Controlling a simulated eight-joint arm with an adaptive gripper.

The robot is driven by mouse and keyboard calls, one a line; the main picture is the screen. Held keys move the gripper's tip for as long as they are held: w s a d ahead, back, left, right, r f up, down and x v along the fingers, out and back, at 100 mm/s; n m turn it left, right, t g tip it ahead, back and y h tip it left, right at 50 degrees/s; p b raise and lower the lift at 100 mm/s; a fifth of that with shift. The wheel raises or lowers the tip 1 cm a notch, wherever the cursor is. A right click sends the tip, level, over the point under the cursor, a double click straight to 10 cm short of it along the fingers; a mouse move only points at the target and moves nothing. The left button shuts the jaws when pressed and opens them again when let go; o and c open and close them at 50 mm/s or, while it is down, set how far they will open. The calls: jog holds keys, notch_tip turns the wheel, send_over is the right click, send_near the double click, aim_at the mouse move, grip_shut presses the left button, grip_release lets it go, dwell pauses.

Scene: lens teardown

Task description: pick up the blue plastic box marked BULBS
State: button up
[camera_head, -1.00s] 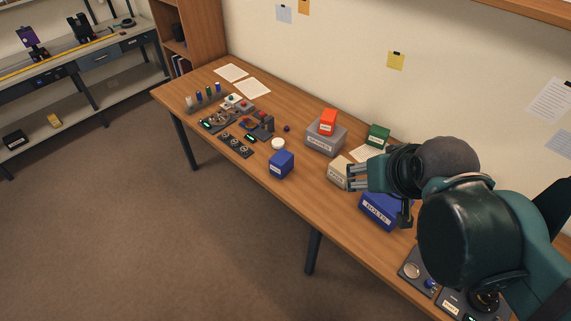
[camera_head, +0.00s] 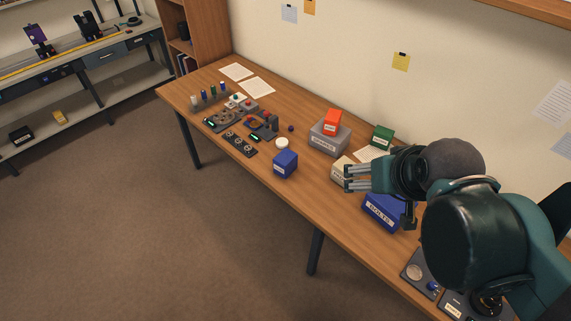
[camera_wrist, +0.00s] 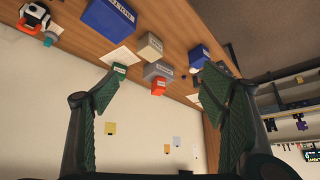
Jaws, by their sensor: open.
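Two blue boxes stand on the table. The larger blue box (camera_head: 382,211) is partly hidden under my arm in the head view; it also shows at the top of the wrist view (camera_wrist: 103,20). Its white label is too blurred to read surely. The smaller blue box (camera_head: 285,164) stands farther left near the front edge, also with a label too small to read; it shows in the wrist view (camera_wrist: 198,57). My gripper (camera_head: 347,178) is open and empty, pointing left, in front of the beige box in the picture. Its spread fingers show in the wrist view (camera_wrist: 163,80).
A beige box (camera_head: 340,169) stands between the blue boxes. A red box (camera_head: 332,122) sits on a grey box (camera_head: 328,139), with a green box (camera_head: 382,137) near the wall. Small devices (camera_head: 239,143) crowd the left end. Bare wood (camera_head: 312,178) lies around the smaller blue box.

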jog(key=shift+w, duration=0.1)
jog(key=n+g+b, duration=0.4)
jog(key=n+g, duration=0.3)
jog(key=n, duration=0.3)
send_over(286, 156)
jog(key=f, duration=2.5)
jog(key=shift+d+f, duration=0.25)
jog(key=shift+d, duration=0.05)
jog(key=shift+a+f, duration=0.25)
jog(key=shift+f, duration=0.25)
